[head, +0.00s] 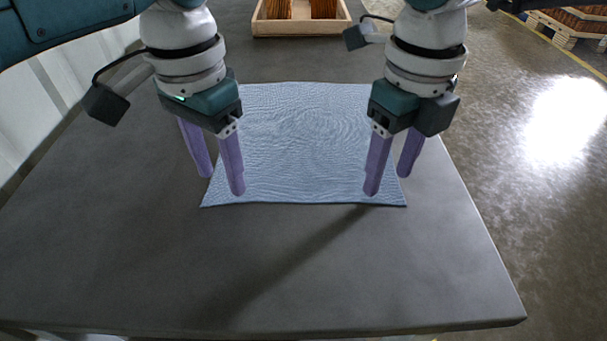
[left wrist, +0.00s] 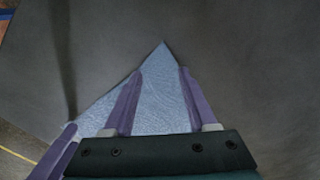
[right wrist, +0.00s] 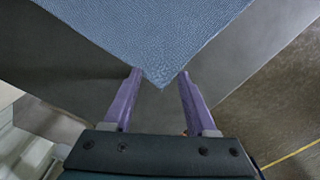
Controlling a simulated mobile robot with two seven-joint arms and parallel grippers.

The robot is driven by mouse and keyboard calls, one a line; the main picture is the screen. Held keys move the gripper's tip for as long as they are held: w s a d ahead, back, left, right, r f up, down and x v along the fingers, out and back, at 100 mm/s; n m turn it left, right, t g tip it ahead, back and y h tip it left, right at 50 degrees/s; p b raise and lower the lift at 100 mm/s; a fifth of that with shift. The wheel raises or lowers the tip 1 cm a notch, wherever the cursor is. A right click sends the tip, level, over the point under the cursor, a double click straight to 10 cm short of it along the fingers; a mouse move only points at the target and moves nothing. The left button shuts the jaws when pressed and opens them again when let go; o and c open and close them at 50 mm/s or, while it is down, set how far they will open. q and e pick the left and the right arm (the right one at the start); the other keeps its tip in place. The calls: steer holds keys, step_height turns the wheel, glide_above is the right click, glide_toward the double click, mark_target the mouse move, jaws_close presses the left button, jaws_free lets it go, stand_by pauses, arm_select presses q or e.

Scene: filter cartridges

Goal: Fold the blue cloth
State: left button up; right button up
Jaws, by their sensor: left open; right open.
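The blue cloth (head: 305,140) lies flat and spread out on the grey table, with light ripples across it. My left gripper (head: 221,186) is open over its near left corner; in the left wrist view the corner of the cloth (left wrist: 162,95) shows between the two purple fingers (left wrist: 160,72). My right gripper (head: 389,185) is open over its near right corner; in the right wrist view the tip of the cloth (right wrist: 160,60) points between the fingers (right wrist: 159,73). Whether the fingers touch the cloth is unclear. My arms hide parts of its side edges.
The grey table (head: 270,275) is bare in front of the cloth and to both sides. A wooden tray (head: 300,29) with brown pleated pieces stands at the back. Pallets (head: 565,28) with brown contents stand on the floor at the far right.

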arm_select(q)
steer(key=shift+f, duration=0.45)
arm_select(e)
steer(key=shift+f, duration=0.45)
arm_select(q)
steer(key=shift+f+b, duration=0.3)
arm_select(e)
steer(key=shift+f, duration=0.3)
arm_select(q)
steer(key=shift+r, duration=0.15)
steer(key=shift+c, duration=0.3)
arm_select(e)
steer(key=shift+r, duration=0.15)
steer(key=shift+c, duration=0.3)
arm_select(q)
steer(key=shift+a, duration=0.1)
jaws_close()
arm_select(e)
jaws_close()
steer(key=shift+d, duration=0.1)
steer(key=shift+r, duration=0.1)
